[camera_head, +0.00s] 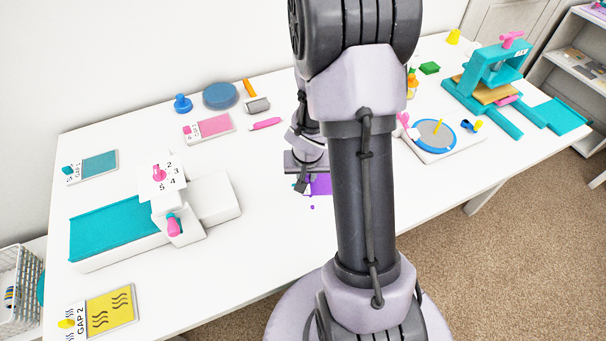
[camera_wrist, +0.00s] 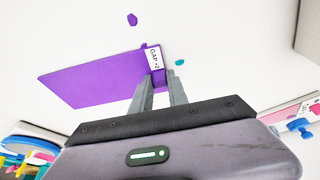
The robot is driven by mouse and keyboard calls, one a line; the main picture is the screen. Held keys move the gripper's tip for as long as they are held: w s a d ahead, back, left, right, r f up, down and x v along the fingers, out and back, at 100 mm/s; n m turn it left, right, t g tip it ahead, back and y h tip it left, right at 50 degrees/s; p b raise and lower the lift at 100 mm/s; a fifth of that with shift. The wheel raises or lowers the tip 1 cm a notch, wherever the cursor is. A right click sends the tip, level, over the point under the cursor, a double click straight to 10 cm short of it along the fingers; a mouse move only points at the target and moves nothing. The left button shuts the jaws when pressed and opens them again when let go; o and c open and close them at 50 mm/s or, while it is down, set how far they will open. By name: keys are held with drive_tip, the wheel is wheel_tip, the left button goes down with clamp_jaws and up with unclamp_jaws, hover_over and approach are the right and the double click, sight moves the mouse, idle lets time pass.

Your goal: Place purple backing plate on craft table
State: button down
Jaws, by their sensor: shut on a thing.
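The purple backing plate (camera_wrist: 100,75) is a flat purple sheet with a white label strip (camera_wrist: 153,58) at one end that seems to read "GAP". My gripper (camera_wrist: 160,88) is shut on the labelled end of the plate in the wrist view. In the head view a small part of the purple plate (camera_head: 321,184) shows below my gripper (camera_head: 303,186), and my arm hides the rest. The plate is over the white craft table (camera_head: 260,225). I cannot tell whether it touches the tabletop.
A teal press (camera_head: 490,75) stands at the back right, and a white machine with a teal bed (camera_head: 115,228) at the left. A yellow plate (camera_head: 110,309), a teal plate (camera_head: 99,166) and a pink plate (camera_head: 215,126) lie on the table. The front middle is clear.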

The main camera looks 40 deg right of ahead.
drive_tip(key=shift+s+d+r, duration=0.1)
drive_tip(key=shift+s+d, duration=0.1)
drive_tip(key=shift+d, duration=0.05)
drive_tip(key=c, duration=1.3)
unclamp_jaws()
